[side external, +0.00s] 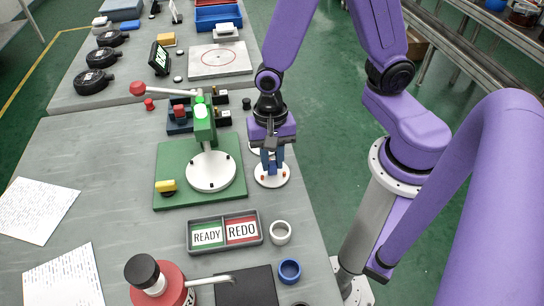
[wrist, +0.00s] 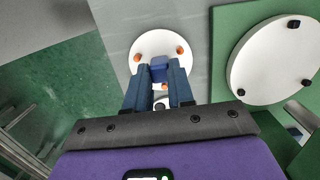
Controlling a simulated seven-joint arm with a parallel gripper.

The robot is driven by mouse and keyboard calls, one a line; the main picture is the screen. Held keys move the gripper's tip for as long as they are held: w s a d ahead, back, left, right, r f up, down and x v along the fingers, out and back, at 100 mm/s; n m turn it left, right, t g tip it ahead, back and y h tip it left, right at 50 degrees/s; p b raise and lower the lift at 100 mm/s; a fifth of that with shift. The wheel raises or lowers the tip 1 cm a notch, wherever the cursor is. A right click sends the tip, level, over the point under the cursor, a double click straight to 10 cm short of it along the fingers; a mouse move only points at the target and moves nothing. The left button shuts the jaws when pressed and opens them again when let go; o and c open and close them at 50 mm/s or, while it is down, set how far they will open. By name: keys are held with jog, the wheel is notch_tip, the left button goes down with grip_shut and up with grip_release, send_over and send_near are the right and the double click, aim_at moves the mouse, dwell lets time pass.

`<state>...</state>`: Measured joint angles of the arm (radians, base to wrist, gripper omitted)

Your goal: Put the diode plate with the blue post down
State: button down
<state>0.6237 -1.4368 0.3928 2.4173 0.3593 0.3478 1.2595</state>
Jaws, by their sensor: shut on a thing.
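The diode plate with the blue post is a white disc (side external: 272,178) with orange studs, low over the bench near its right edge. In the wrist view the blue post (wrist: 160,67) stands at the disc's near side, between my fingertips. My gripper (side external: 271,160) points down and is shut on the blue post; its fingers (wrist: 162,75) also show in the wrist view. I cannot tell whether the disc touches the bench. Another white round part (side external: 254,148) is mostly hidden behind my gripper. A grey tray (side external: 225,219) has a green READY and a red REDO compartment, both without a plate.
A green press (side external: 168,157) with a red-knobbed lever holds a white disc (side external: 211,172) left of my gripper. A white ring (side external: 280,232) and a blue ring (side external: 289,271) lie near the right edge. A red pot (side external: 172,285) and a black pad (side external: 247,288) are in front.

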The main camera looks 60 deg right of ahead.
jog(key=shift+f, duration=0.15)
jog(key=c, duration=1)
grip_release()
notch_tip(320, 180, up, 12)
jog(key=w+f, duration=0.1)
jog(key=shift+s+d+r+n+t+h, duration=0.15)
jog(key=shift+s+d+r+n, duration=0.3)
jog(key=shift+s+d+n, duration=2.1)
jog(key=shift+s+a+r+n+t+h, duration=0.1)
jog(key=shift+s+a+r+n+t, duration=0.65)
jog(key=shift+n, duration=3.9)
jog(key=shift+s+d+r+n+g+h, duration=0.1)
jog(key=shift+s+d+r+n+g, duration=0.15)
jog(key=shift+s+d+n, duration=2.5)
jog(key=shift+w+a+n, duration=0.3)
jog(key=shift+a+n, duration=0.15)
jog(key=shift+a, duration=0.2)
jog(key=shift+w+a+n, duration=0.3)
jog(key=shift+a+n, duration=0.1)
jog(key=shift+a, duration=0.2)
